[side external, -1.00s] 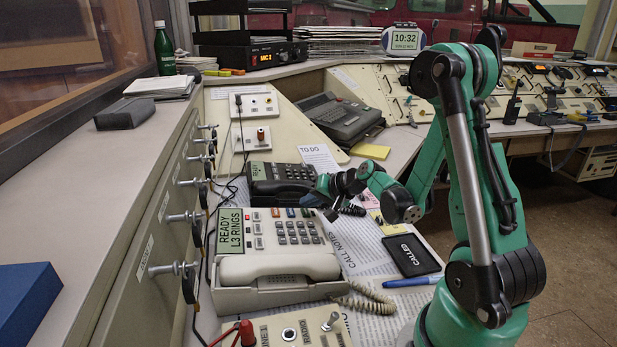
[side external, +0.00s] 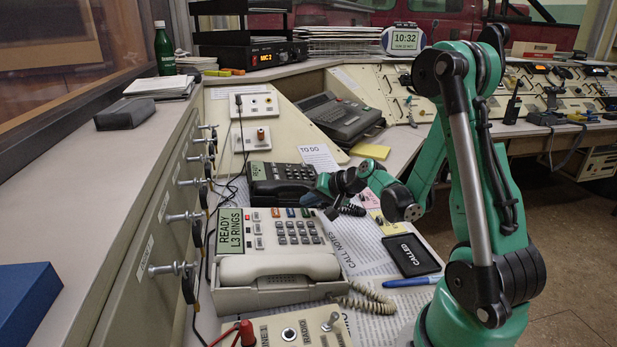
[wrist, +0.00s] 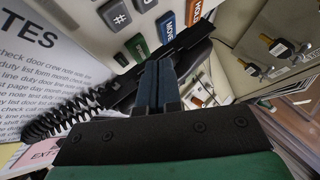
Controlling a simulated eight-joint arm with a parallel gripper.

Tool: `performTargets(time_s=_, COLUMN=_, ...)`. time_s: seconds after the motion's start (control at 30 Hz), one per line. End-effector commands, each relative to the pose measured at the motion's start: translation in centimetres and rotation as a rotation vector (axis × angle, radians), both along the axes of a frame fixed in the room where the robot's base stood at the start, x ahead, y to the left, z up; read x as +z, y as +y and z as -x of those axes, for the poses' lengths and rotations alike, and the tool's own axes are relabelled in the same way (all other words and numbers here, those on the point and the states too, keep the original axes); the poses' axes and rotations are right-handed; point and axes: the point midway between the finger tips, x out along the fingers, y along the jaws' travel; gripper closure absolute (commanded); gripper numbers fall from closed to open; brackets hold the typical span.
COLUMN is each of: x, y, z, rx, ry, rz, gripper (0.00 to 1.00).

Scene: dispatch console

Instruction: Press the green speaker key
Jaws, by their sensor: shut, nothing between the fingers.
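The beige desk phone (side external: 251,240) stands on the desk with a row of coloured keys along its top right. The green key (wrist: 137,47) shows in the wrist view, close to the fingertips and beside the blue MOVE key (wrist: 167,25) and the orange HOLD key (wrist: 194,11). Its label is not readable. My gripper (wrist: 157,68) is shut and empty, its two fingers side by side. In the side view my gripper (side external: 314,200) is at the phone's top right corner, by the coloured keys. I cannot tell whether the fingertips touch the green key.
A dark phone (side external: 282,180) with a coiled black cord (wrist: 72,120) stands just behind the beige phone. Papers and a black CALLED pad (side external: 411,255) lie to the right. The beige handset (side external: 278,267) rests at the phone's front. Sloped panels with jacks (side external: 247,104) rise behind.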

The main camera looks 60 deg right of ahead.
Motion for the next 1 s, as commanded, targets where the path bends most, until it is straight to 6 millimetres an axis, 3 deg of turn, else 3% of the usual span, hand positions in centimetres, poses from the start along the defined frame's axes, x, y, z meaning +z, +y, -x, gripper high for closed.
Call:
performTargets(time_s=0.6, x=5.7, y=-0.6, z=0.7, rx=-0.001, ry=-0.001, rz=0.001, gripper=1.00)
performTargets(time_s=1.0, x=5.9, y=-0.7, z=0.7, rx=0.000, ry=0.000, rz=0.000, gripper=1.00)
